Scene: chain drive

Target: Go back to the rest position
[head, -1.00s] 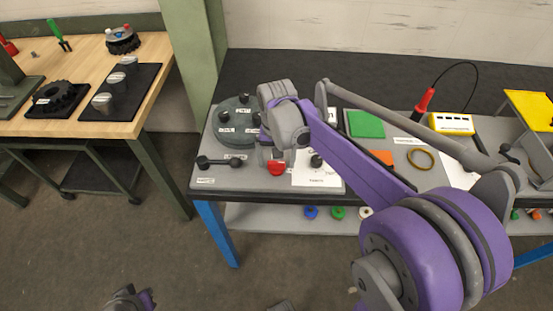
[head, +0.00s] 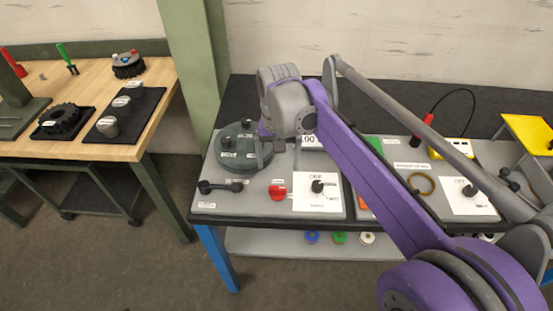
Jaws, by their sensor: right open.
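My right arm (head: 370,165) reaches in from the lower right over the grey-topped bench. Its gripper (head: 281,158) points down above the bench's left part, beside the dark round plate (head: 236,149). Its two grey fingers are apart, with nothing seen between them. The gripper and forearm hide part of the round plate's right edge and part of the bench behind. My left gripper is out of view.
Below the gripper are a red knob (head: 278,191), a black lever (head: 219,186) and a white card with a black knob (head: 318,190). A yellow box (head: 452,147) and a yellow ring (head: 421,184) lie right. A green post (head: 193,60) stands left, beside a wooden table (head: 150,115).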

